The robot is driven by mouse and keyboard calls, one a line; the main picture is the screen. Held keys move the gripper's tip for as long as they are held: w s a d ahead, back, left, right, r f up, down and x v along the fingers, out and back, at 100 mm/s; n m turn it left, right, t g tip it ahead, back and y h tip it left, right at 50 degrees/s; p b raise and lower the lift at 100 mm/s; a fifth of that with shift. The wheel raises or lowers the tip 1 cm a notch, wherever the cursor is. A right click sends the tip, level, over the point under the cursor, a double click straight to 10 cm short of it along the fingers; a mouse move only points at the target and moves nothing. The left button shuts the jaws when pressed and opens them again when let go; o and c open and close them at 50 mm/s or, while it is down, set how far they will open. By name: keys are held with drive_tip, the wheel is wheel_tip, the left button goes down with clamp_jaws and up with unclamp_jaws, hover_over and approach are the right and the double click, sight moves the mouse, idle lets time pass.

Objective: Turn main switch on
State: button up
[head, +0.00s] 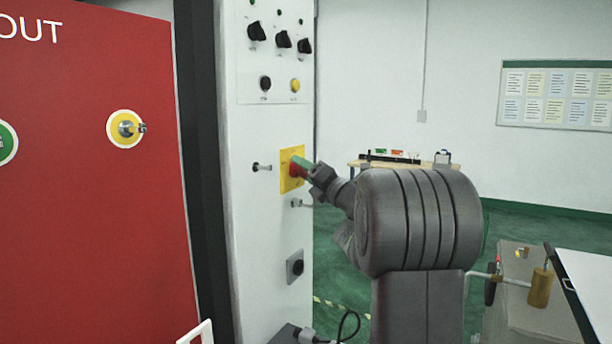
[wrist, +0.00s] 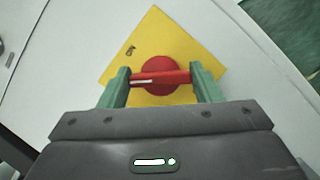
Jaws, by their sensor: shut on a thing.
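The main switch is a red rotary knob (wrist: 160,74) on a square yellow plate (wrist: 152,35). In the head view the yellow plate (head: 289,183) is on the white cabinet's narrow face, with the red knob (head: 295,171) partly hidden by my gripper. My gripper (head: 299,166) reaches it from the right. In the wrist view the green fingers of my gripper (wrist: 160,80) are shut on the two ends of the knob's red bar. The yellow plate looks tilted in the wrist view.
The white cabinet (head: 246,225) has several black knobs above the switch and another black knob (head: 296,267) below. Small pegs (head: 262,167) stick out beside the plate. A red board (head: 85,220) stands at left. A table (head: 400,165) stands behind my arm.

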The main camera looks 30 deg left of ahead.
drive_tip(key=m+h+p, duration=0.1)
drive_tip(key=m, duration=0.2)
drive_tip(key=shift+r+t, duration=0.2)
drive_tip(key=shift+t, duration=0.1)
drive_tip(key=m+h+p, duration=0.1)
drive_tip(key=m+p, duration=0.2)
drive_tip(key=shift+r, duration=0.15)
drive_tip(key=shift+m+h+p, duration=0.6)
drive_tip(key=shift+m+p, duration=0.5)
drive_tip(key=shift+p, duration=0.15)
drive_tip(key=shift+m+p, duration=0.5)
drive_tip(key=shift+p, duration=0.2)
drive_tip(key=shift+f, duration=0.3)
drive_tip(key=o, duration=1)
